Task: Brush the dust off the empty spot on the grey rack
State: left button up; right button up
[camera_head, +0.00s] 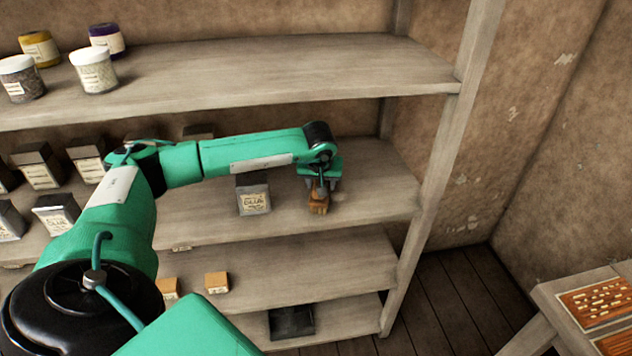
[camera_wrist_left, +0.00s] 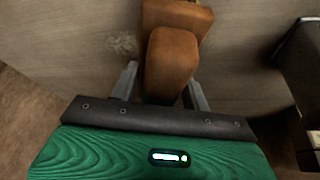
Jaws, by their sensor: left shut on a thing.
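The grey rack (camera_head: 300,235) fills the middle of the head view. My left gripper (camera_head: 319,188) is over the right part of its middle shelf, shut on a brown wooden brush (camera_head: 319,206). The brush also shows between the fingers in the left wrist view (camera_wrist_left: 172,60). Its lower end is at the shelf surface; I cannot tell whether it touches. A pale dust patch (camera_wrist_left: 122,44) lies on the board beside the brush, and shows faintly to its right in the head view (camera_head: 339,197). My right gripper is not in view.
A dark labelled box (camera_head: 253,197) stands just left of the brush on the same shelf. Jars (camera_head: 94,70) stand on the shelf above. Small orange boxes (camera_head: 216,282) sit below. A rack post (camera_head: 440,180) bounds the right side. A table (camera_head: 560,325) stands at lower right.

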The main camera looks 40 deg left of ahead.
pick_arm(q)
jog(key=shift+w+d+f+b, duration=0.2)
jog(key=shift+w+d, duration=0.4)
jog(key=shift+w, duration=0.2)
jog(key=shift+w+d+f+b, duration=0.2)
jog(key=shift+w+d+f, duration=0.05)
jog(key=shift+w+d, duration=0.45)
jog(key=shift+w+d+f+b, duration=0.2)
jog(key=shift+w+d, duration=0.35)
jog(key=shift+w, duration=0.3)
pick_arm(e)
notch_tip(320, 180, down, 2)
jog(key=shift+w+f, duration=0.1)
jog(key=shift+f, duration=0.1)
pick_arm(q)
jog(key=shift+r, duration=0.1)
jog(key=shift+d+r+p, duration=0.1)
jog(key=shift+r+p, duration=0.3)
jog(key=shift+r, duration=0.15)
jog(key=r+p, duration=0.2)
jog(key=r, duration=0.1)
jog(key=w+d+r+p, duration=0.1)
jog(key=r, duration=0.1)
jog(key=shift+d, duration=0.1)
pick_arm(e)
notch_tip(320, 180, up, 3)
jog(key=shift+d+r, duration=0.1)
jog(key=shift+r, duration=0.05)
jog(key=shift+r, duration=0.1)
